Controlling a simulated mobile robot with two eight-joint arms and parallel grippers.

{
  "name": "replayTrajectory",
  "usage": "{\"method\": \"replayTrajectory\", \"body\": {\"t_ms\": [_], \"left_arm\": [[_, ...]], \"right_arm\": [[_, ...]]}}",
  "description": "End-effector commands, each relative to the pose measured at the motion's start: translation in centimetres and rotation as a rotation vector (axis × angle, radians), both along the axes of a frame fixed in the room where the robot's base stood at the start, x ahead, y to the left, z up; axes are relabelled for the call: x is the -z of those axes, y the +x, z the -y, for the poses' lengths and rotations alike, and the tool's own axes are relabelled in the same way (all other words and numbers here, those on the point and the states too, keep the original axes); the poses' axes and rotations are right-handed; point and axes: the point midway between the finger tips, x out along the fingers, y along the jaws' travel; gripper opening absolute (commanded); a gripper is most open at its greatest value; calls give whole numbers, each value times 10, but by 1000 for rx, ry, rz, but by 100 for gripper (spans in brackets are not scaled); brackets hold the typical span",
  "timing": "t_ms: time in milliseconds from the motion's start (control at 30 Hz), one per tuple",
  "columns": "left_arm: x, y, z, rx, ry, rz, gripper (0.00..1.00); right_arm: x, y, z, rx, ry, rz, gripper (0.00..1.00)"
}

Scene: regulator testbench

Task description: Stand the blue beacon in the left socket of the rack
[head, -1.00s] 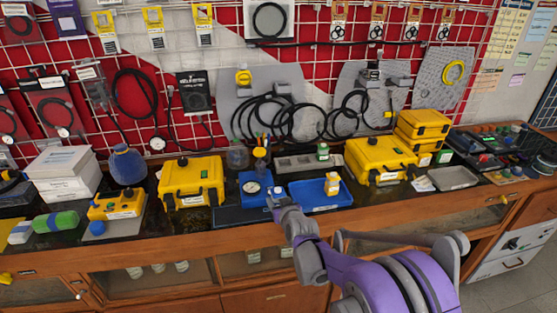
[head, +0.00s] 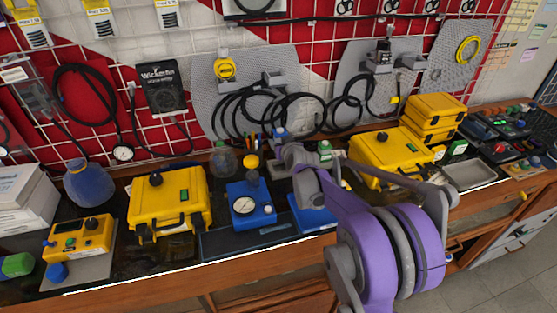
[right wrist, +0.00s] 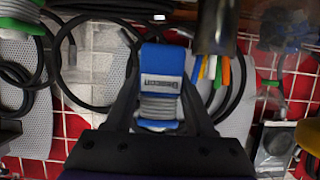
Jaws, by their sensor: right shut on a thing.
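The blue beacon (right wrist: 161,65) is between the fingers of my right gripper (right wrist: 158,92) in the right wrist view. It has a blue top with a white label, a grey ribbed middle and a blue end. In the head view a small blue part of the beacon (head: 280,132) shows at the tip of my right gripper (head: 284,143), raised above the bench near the wall. A grey compartmented holder, possibly the rack (head: 277,170), is mostly hidden behind the right gripper; its sockets cannot be made out. My left gripper is out of view.
A blue gauge box (head: 251,205) stands left of my right arm. A blue tray (head: 312,218) is partly behind the arm. Yellow cases (head: 168,203) and (head: 388,157) stand on both sides. Cables hang on the wall grid behind.

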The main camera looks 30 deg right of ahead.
Motion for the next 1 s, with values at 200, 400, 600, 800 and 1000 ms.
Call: {"method": "replayTrajectory", "body": {"t_ms": [200,400,600,800,1000], "left_arm": [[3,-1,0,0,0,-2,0],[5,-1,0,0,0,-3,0],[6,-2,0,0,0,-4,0],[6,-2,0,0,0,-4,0],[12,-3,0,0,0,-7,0]], "right_arm": [[30,0,0,0,1,0,0],[50,0,0,0,0,0,0],[69,0,0,0,0,1,0],[69,0,0,0,0,0,0],[76,0,0,0,0,0,0]]}}
